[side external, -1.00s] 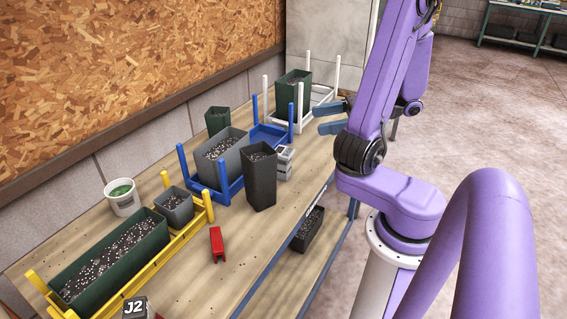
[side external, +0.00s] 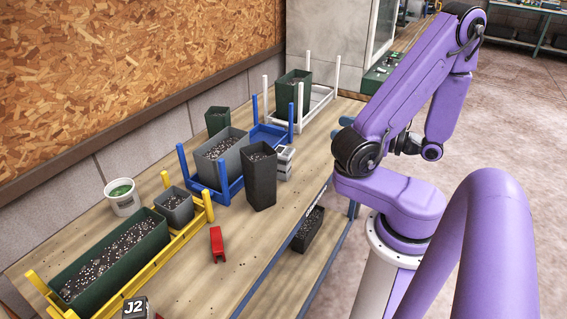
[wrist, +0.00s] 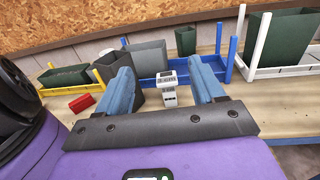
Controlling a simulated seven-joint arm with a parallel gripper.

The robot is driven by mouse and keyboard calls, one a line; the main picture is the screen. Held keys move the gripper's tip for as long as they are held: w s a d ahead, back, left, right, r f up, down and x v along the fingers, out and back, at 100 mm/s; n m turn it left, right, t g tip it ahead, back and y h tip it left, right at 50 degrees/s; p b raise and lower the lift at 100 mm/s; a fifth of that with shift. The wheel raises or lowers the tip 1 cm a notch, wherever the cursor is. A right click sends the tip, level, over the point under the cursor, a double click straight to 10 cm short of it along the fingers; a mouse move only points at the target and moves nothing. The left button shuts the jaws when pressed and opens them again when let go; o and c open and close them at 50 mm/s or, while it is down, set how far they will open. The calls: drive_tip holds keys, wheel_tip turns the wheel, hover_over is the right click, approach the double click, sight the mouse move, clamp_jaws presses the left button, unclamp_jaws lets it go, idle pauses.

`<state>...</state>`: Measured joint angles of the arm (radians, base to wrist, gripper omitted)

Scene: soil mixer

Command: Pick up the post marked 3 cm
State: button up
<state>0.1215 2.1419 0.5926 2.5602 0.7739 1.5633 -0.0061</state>
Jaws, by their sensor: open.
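A light grey post-like block (wrist: 168,85) with a dark label near its top stands upright on the bench. The label is too small to read, so I cannot confirm a 3 cm mark. In the side view the block (side external: 285,163) stands just right of the dark grey planter. My gripper (wrist: 160,62) is open and empty in the wrist view, its blue fingers framing the block from a distance, touching nothing. In the side view my arm hides most of the gripper; a bit of blue finger (side external: 346,121) shows beyond it.
A dark grey planter (side external: 260,178) stands close left of the block. Blue rack (side external: 236,190), yellow rack (side external: 150,272) and white rack (side external: 322,102) hold soil-filled planters. A red piece (side external: 217,244) lies in front.

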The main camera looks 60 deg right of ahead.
approach(280, 158)
drive_tip(key=s+d+f, duration=0.2)
drive_tip(key=s+d, duration=0.2)
drive_tip(key=s, duration=0.2)
drive_tip(key=w, duration=0.4)
drive_tip(key=w+a, duration=0.1)
drive_tip(key=w, duration=0.7)
drive_tip(key=shift+w+a, duration=0.1)
drive_tip(key=shift+a, duration=0.3)
drive_tip(key=shift+w+a+r, duration=0.1)
drive_tip(key=shift+w+a, duration=0.05)
drive_tip(key=shift+w, duration=1.15)
drive_tip(key=shift+w+a, duration=0.2)
drive_tip(key=shift+w, duration=1.15)
drive_tip(key=shift+c, duration=0.3)
drive_tip(key=c, duration=0.8)
drive_tip(key=shift+o, duration=0.2)
